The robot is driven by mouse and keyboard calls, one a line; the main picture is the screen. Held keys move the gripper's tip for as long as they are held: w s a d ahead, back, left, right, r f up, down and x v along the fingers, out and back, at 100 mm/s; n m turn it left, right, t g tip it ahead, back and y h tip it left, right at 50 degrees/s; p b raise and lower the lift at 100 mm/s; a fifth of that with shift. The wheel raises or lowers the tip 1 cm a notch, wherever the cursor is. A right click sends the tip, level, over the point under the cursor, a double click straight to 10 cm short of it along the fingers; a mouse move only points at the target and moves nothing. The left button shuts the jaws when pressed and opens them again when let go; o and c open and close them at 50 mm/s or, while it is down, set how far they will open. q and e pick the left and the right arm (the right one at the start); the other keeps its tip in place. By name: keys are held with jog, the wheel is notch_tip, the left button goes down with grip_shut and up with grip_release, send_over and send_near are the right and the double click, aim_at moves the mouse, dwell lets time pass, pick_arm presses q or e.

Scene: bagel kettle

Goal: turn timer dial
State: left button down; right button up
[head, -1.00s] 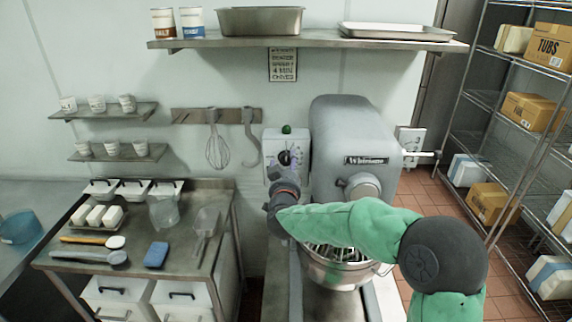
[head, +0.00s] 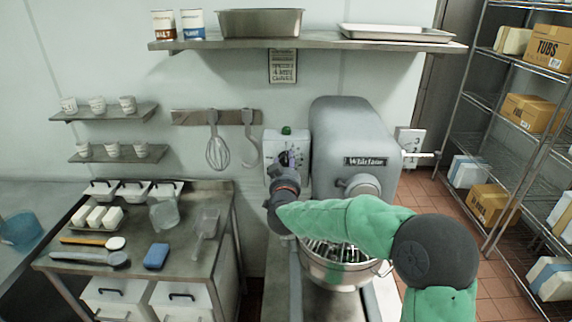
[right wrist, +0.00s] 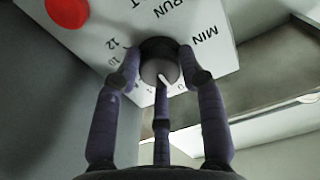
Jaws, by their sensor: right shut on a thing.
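The white timer box (head: 273,143) is on the wall to the left of the grey mixer, with a green knob or light on top. Its dark round dial (right wrist: 158,48) with a white pointer mark shows in the right wrist view, ringed by printed numbers and the words RUN and MIN. My right gripper (right wrist: 160,72) is shut on the dial, with purple-grey fingers on both sides and one in the middle below. In the head view my right gripper (head: 287,168) covers most of the dial. My left gripper is not in view.
The mixer (head: 350,130) with its metal bowl (head: 335,272) stands close to the right of the timer, under my right arm. A red button (right wrist: 67,10) is on the timer box. A whisk (head: 217,150) hangs left. A shelf (head: 310,40) runs above.

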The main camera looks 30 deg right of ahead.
jog(key=shift+r, duration=0.1)
jog(key=m+b, duration=0.3)
jog(key=m, duration=0.1)
jog(key=shift+m+b, duration=0.35)
jog(key=shift+m, duration=0.05)
jog(key=m+b, duration=0.2)
jog(key=m, duration=0.1)
jog(key=shift+d+r+m+b, duration=0.1)
jog(key=shift+r+m+b, duration=0.1)
jog(key=shift+m+b, duration=0.4)
jog(key=shift+m, duration=0.3)
